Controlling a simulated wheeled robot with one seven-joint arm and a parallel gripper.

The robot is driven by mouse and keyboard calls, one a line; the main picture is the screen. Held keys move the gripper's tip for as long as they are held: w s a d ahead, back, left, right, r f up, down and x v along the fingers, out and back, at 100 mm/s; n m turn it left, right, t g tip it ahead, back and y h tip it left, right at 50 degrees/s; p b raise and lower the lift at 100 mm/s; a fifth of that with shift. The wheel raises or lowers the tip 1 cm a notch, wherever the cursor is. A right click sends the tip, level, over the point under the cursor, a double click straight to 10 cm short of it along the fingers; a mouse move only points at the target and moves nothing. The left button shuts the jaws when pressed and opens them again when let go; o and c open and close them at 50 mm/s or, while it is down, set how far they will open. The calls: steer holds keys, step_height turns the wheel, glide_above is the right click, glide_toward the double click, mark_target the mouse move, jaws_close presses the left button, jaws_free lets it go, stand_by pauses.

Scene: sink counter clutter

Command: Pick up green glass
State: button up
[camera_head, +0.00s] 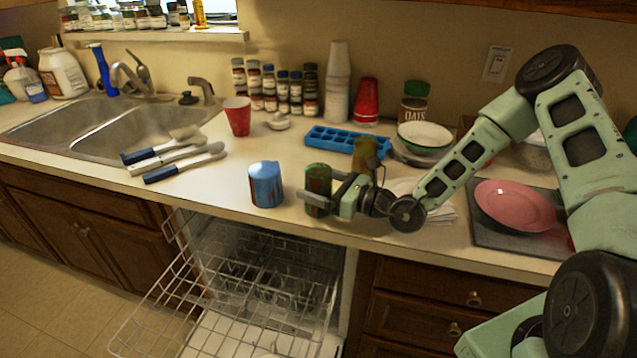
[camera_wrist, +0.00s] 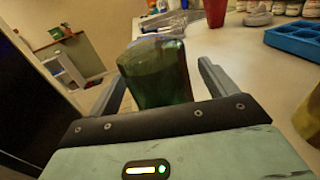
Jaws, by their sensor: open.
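In the wrist view the green glass (camera_wrist: 158,72) is between my two fingers, with gaps showing on both sides. My gripper (camera_head: 322,191) is open around the glass in the head view, reaching in from the right. It also shows in the wrist view (camera_wrist: 162,88), with one finger on each side of the glass. The base of the glass is hidden behind the gripper body in the wrist view.
A blue cup (camera_head: 266,184) stands just left of the glass. An amber glass (camera_head: 366,157) stands behind my gripper to the right. A blue ice tray (camera_head: 340,140) lies further back. The open dishwasher rack (camera_head: 215,300) is below the counter edge.

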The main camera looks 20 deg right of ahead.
steer(key=shift+x, duration=1.15)
steer(key=c, duration=1.2)
